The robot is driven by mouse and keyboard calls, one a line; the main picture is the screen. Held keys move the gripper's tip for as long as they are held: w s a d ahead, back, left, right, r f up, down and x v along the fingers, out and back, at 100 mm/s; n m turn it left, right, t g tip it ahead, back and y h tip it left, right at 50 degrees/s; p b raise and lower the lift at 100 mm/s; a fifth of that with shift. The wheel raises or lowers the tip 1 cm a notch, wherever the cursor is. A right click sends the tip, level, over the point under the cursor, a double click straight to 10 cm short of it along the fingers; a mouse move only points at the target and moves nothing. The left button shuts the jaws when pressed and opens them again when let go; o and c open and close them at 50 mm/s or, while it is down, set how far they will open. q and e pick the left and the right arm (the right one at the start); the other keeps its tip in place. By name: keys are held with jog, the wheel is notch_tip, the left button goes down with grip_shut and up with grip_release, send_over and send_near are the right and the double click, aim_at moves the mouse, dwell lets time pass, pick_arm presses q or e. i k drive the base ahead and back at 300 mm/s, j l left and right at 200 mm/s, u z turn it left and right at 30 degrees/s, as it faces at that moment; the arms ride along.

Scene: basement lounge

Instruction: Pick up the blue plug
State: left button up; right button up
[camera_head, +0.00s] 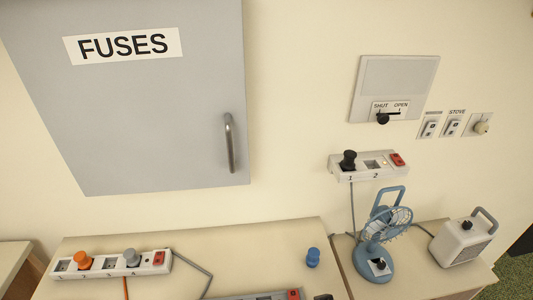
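The blue plug (313,257) stands loose on the pale tabletop (250,262), right of the middle, apart from any socket strip. Neither of my grippers shows in the head view, so nothing is seen touching the plug.
A strip (65,268) at left holds an orange plug (83,260) and a grey plug (131,257). A partly cut-off strip (262,297) lies below the blue plug. A blue fan (385,225) and a white heater-like box (463,240) stand right. A wall strip (361,175) holds a black plug (348,160).

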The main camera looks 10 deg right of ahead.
aim_at(312, 259)
jog(key=u, duration=1.7)
jog(key=k+l+z, duration=0.15)
jog(key=k+l, duration=0.75)
jog(key=l, duration=0.15)
jog(key=k+z, duration=0.05)
